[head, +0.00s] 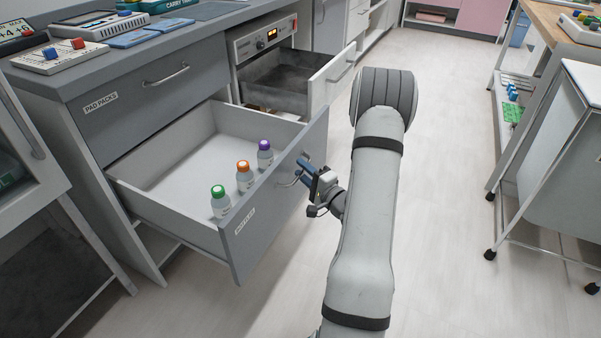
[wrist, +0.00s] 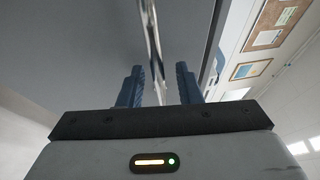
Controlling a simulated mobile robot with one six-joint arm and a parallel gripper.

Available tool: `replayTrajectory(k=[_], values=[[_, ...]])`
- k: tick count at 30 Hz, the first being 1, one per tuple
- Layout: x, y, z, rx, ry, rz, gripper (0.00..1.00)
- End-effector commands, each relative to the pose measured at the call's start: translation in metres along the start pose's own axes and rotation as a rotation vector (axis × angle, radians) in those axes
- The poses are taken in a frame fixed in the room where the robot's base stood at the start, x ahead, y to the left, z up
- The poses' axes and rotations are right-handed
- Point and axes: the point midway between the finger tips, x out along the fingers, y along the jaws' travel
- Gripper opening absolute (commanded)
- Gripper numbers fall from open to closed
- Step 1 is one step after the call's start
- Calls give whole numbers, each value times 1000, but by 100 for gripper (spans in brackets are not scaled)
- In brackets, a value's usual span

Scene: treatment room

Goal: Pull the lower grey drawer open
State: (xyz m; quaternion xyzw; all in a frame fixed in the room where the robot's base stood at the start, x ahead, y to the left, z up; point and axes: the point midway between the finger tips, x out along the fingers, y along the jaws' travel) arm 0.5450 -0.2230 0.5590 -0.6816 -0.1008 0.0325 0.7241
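The lower grey drawer (head: 262,218) is pulled far out of the cabinet in the head view. Three small bottles stand in it along the front: a green-capped bottle (head: 220,205), an orange-capped bottle (head: 244,178) and a purple-capped bottle (head: 264,157). My gripper (head: 304,170) is at the drawer's front, by its metal handle (head: 289,182). In the wrist view, the two blue fingers of my gripper (wrist: 158,78) are apart, with the handle (wrist: 151,28) between them. Gaps show on both sides of the handle, so the gripper is open around it.
The upper grey drawer (head: 140,100) is shut. Behind, another drawer (head: 333,75) stands open under an appliance panel (head: 265,38). A wheeled white cart (head: 560,165) stands to the right.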

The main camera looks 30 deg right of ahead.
Motion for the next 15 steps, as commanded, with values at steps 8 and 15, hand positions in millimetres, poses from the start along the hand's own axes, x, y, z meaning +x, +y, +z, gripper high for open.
replayTrajectory(k=[8, 15], values=[[-36, -2, -2, 2, 6, 3, 31], [-71, -1, -1, 1, 3, 1, 31]])
